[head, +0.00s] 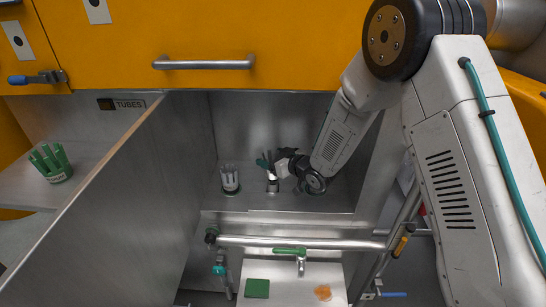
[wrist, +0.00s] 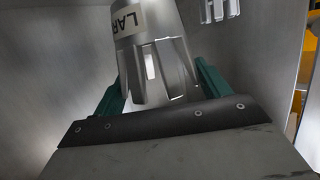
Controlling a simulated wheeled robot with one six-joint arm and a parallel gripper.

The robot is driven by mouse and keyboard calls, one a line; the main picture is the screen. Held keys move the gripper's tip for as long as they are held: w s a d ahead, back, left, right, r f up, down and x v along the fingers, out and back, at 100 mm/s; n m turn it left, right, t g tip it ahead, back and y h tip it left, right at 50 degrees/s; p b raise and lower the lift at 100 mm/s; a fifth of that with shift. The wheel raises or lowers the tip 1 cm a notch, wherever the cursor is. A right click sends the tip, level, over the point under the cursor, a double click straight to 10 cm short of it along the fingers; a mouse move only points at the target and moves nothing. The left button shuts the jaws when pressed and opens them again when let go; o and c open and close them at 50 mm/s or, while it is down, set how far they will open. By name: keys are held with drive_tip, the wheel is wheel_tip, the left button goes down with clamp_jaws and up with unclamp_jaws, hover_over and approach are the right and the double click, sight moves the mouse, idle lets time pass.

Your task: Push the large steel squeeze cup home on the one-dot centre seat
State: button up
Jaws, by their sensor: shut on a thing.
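The large steel squeeze cup (wrist: 152,55) has long fins and a pale label on which "LAR" can be read. It fills the middle of the wrist view. My gripper (wrist: 160,85) has its teal fingers on both sides of the cup and is shut on it. In the head view my gripper (head: 268,163) is in the recess, with the cup (head: 272,185) below its fingers at the middle position. The centre seat and its dot are hidden under the cup. I cannot tell how deep the cup sits.
Another finned steel cup (head: 230,180) stands to the left on a green ring; part of a finned thing (wrist: 218,8) shows in the wrist view. My arm partly covers a green-ringed spot on the right. A steel rail (head: 300,243) crosses in front. A partition (head: 110,190) stands left.

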drive_tip(key=shift+f, duration=3)
drive_tip(key=o, duration=1.5)
